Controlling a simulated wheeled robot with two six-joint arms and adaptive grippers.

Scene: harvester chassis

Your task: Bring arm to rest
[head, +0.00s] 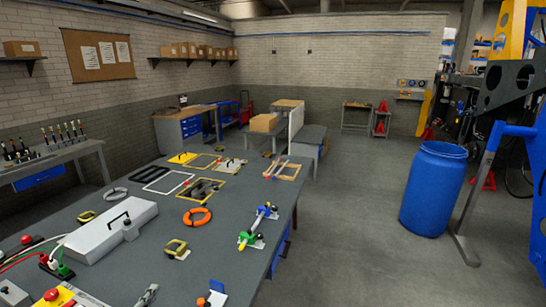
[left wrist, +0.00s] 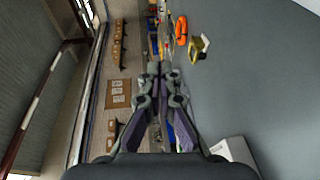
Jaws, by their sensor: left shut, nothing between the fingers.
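My left gripper (left wrist: 161,68) is shut and empty in the left wrist view, its two grey fingers together. In the head view its tip (head: 148,294) shows at the bottom edge, over the near part of the grey workbench (head: 205,250). It appears apart from the objects on the bench. The rest of my left arm is out of the head view. My right gripper is in neither view.
On the bench are a grey case (head: 105,232), an orange ring (head: 197,216), a yellow clamp (head: 176,249), a red-button box (head: 55,296) and coloured fittings (head: 251,240). A blue barrel (head: 433,190) stands right of the bench, with open floor between.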

